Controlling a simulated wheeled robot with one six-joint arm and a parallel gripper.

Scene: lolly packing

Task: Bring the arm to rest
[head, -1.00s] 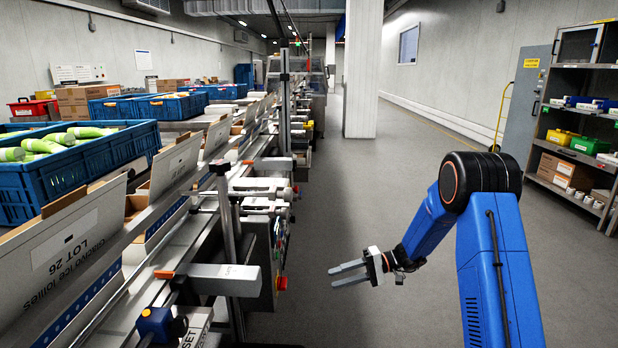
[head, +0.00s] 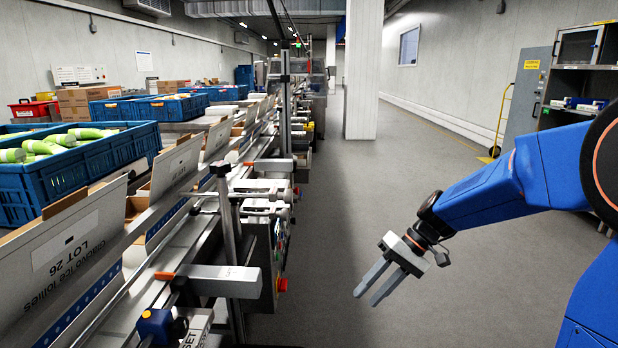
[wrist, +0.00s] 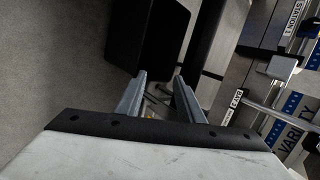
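My gripper (head: 372,287) hangs over the open grey floor in the head view, to the right of the packing line and clear of it. Its two grey fingers point down and to the left, parallel, with a gap between them. The same gripper (wrist: 158,82) shows in the wrist view, its fingers apart and nothing between them. My blue arm reaches in from the right edge, with its forearm bent toward the gripper.
The packing line (head: 225,272) runs along the left, with open cartons (head: 75,250) and blue crates (head: 100,170) of green-wrapped lollies. A pillar (head: 361,80) stands ahead. Shelving (head: 580,75) is at the far right. The floor (head: 400,160) between is free.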

